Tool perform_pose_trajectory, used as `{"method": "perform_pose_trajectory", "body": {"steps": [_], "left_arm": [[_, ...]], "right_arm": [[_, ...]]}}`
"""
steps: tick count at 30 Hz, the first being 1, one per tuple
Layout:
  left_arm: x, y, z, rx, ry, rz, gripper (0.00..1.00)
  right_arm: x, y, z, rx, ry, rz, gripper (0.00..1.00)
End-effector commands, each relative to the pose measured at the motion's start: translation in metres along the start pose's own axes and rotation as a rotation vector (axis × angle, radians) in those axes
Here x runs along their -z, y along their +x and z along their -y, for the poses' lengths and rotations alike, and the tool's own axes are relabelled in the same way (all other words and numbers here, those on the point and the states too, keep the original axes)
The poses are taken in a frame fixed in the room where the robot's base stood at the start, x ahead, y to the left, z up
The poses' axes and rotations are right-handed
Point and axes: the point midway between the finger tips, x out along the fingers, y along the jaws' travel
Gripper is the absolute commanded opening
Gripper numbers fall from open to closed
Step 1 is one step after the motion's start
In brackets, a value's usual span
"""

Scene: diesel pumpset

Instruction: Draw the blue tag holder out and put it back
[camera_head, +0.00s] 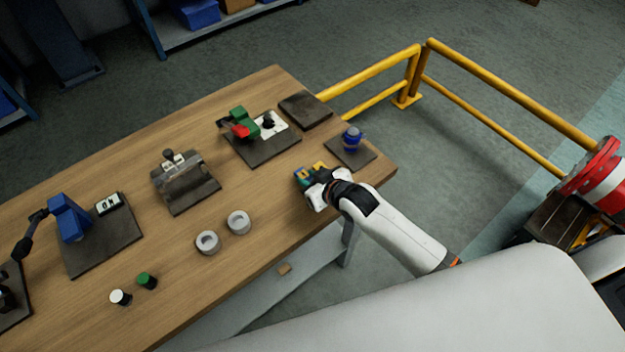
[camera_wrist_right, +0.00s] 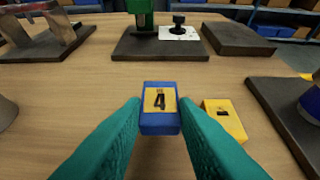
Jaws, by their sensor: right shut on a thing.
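The blue tag holder (camera_wrist_right: 160,123) is a small blue block with a yellow face marked 4. It stands between the teal fingertips of my right gripper (camera_wrist_right: 160,118), which is shut on it. In the head view my right gripper (camera_head: 308,176) is at the right front part of the wooden table, its fingers covering much of the holder. I cannot tell whether the holder touches the table. A yellow block (camera_wrist_right: 225,119) with a dark mark lies just right of the holder, apart from it. My left gripper is not in view.
A dark plate with a blue knob (camera_head: 351,140) is close to the right. A plate with a green and red device (camera_head: 243,125) is behind. Two grey rings (camera_head: 238,222) lie to the left on the table (camera_head: 270,190). A yellow rail (camera_head: 500,95) stands beyond the right end.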

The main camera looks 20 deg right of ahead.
Motion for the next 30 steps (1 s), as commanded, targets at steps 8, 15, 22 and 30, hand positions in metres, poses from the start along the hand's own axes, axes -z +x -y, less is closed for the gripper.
{"method": "perform_pose_trajectory", "body": {"steps": [8,15,22,30], "left_arm": [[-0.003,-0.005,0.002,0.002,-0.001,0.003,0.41],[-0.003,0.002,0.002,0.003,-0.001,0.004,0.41],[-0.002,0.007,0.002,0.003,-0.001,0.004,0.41],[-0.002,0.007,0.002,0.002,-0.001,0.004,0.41]], "right_arm": [[-0.001,-0.001,0.0,0.001,0.001,-0.001,0.11],[0.01,0.006,0.0,0.001,0.0,-0.001,0.11],[0.018,0.011,0.0,0.002,0.0,0.0,0.11],[0.018,0.011,0.0,0.001,0.0,0.0,0.11]]}}
